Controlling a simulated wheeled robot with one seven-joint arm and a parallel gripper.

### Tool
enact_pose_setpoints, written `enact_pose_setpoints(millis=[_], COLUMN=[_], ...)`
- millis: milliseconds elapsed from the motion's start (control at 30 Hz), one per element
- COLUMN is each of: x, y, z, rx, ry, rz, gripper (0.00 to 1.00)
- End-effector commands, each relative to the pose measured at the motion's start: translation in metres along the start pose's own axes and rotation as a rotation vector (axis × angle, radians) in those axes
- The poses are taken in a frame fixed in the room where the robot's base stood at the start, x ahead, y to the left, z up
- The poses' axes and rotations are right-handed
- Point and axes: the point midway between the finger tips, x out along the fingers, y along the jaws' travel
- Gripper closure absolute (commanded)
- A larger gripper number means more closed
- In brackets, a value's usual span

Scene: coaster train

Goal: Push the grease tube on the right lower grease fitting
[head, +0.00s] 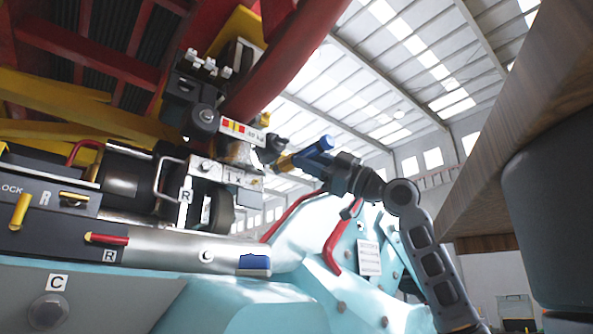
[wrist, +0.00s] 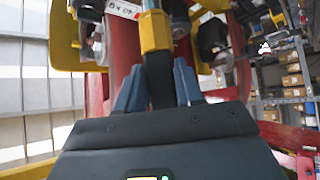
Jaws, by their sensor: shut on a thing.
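My gripper (head: 316,148) is at the centre of the head view, with its blue fingers pointing left towards the train's machinery. It is shut on the grease tube (head: 286,163), whose yellow end sticks out from the fingers. In the wrist view the tube's yellow part (wrist: 154,32) points away from me, and its black part lies between the blue fingers (wrist: 158,78). In the head view a dark round fitting (head: 271,148) on the train is very close to the tube's tip. I cannot tell whether they touch. The right lower grease fitting cannot be clearly identified.
Red curved handles (head: 334,240) rise from the pale blue body (head: 300,245) below. A wooden slab (head: 520,140) is at right. Shelves with boxes (wrist: 290,80) stand far off.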

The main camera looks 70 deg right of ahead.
Motion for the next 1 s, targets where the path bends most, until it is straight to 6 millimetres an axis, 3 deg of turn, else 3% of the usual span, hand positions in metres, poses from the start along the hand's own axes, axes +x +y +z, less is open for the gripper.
enact_pose_setpoints(millis=[467, 1000], x=[-0.003, 0.029], y=[0.001, 0.003], z=[-0.002, 0.029], rx=[0.001, 0.001], ry=[0.003, 0.0], rz=[0.006, 0.006], gripper=[1.0, 1.0])
